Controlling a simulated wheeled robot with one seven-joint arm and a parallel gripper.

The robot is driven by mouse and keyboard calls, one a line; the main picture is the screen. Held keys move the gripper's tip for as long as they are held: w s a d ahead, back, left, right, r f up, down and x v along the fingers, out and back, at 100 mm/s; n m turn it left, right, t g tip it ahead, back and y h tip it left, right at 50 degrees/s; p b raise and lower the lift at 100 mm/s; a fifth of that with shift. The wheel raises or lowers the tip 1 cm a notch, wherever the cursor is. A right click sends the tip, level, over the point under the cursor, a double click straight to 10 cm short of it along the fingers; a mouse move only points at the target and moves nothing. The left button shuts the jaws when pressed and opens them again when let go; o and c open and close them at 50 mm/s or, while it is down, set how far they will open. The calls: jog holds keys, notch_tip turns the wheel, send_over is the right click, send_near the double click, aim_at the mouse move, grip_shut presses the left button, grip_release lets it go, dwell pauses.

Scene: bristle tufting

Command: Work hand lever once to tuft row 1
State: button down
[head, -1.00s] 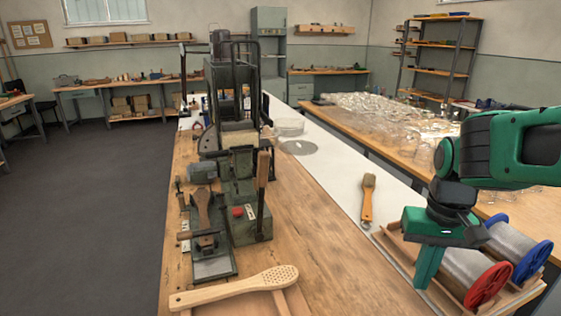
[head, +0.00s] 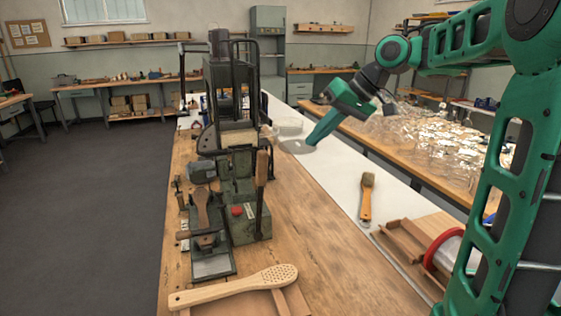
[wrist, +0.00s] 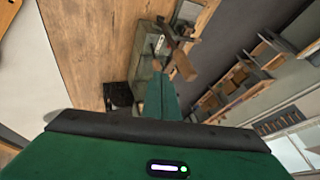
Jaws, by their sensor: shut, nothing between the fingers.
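The tufting machine (head: 240,140) stands on the wooden bench, dark green with a tall frame. Its hand lever (head: 262,170) has a wooden grip and stands about upright at the machine's right side. A wooden brush body (head: 202,210) sits in the fixture at the machine's front left. My gripper (head: 311,142) is raised to the right of the machine, apart from the lever, fingers angled down-left. It is shut and empty.
A drilled paddle brush (head: 245,286) lies on the front of the bench (head: 320,260). A bristled brush (head: 367,195) lies on the white strip, near a wooden rack with a red-rimmed spool (head: 440,248). Clear wire-like clutter covers the right table. The bench right of the lever is clear.

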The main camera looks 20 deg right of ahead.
jog(key=shift+a+r, duration=0.1)
jog(key=shift+r, duration=0.05)
jog(key=shift+w, duration=0.1)
jog(key=w+a+f, duration=0.3)
jog(key=a+f, duration=0.4)
jog(key=a, duration=0.1)
jog(key=shift+w+a+f, duration=0.25)
jog(key=shift+w+a, duration=0.15)
dwell(0.3)
